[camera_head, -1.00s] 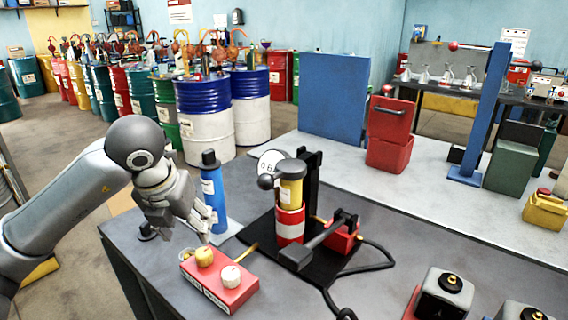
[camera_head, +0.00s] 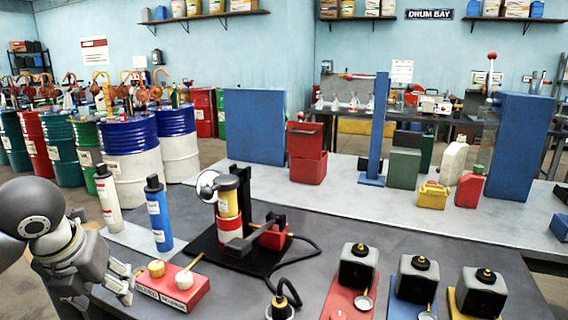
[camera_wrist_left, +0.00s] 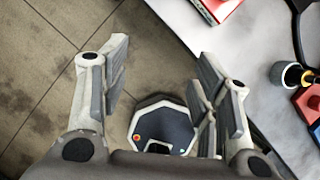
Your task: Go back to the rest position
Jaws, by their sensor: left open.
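My left gripper (camera_head: 122,282) is at the lower left of the head view, beside the left edge of the grey table (camera_head: 215,300). My right gripper is not in the head view.
A white bottle (camera_head: 107,198) and a blue bottle (camera_head: 158,214) stand near the table's left edge. A black stand with a yellow and red cylinder (camera_head: 228,205) is behind the red box. Several black-capped containers (camera_head: 358,266) sit at the front right. Drums (camera_head: 128,165) stand behind.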

